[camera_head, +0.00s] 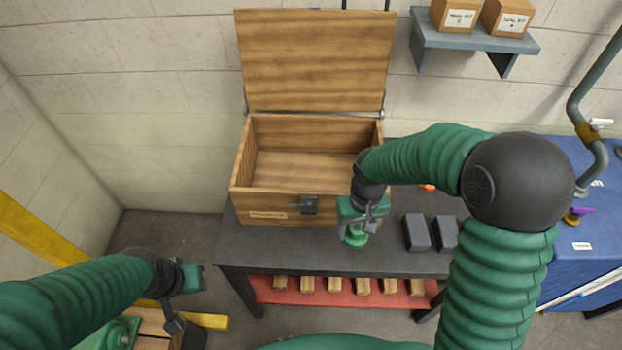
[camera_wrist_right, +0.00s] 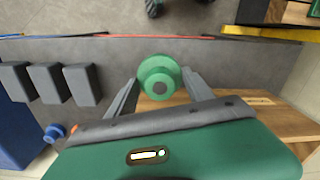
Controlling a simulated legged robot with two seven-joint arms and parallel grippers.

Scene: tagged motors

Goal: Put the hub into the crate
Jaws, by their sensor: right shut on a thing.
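The hub (camera_head: 355,238) is a green round flanged part with a dark centre, in front of the crate's right front corner. My right gripper (camera_head: 362,222) is shut on it; the wrist view shows the hub (camera_wrist_right: 159,78) between the two grey fingers. I cannot tell whether the hub touches the table. The wooden crate (camera_head: 270,205) stands on the table with its lid raised at the back, and its visible inside is empty. My left gripper (camera_head: 185,300) is at the lower left, away from the table; its jaw opening is unclear.
Dark grey blocks (camera_head: 417,232) stand right of the hub on the dark table (camera_head: 300,250). A small orange thing (camera_head: 428,187) lies behind them. A red lower shelf (camera_head: 350,297) holds wooden pieces. A blue-covered table (camera_head: 590,235) is at right.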

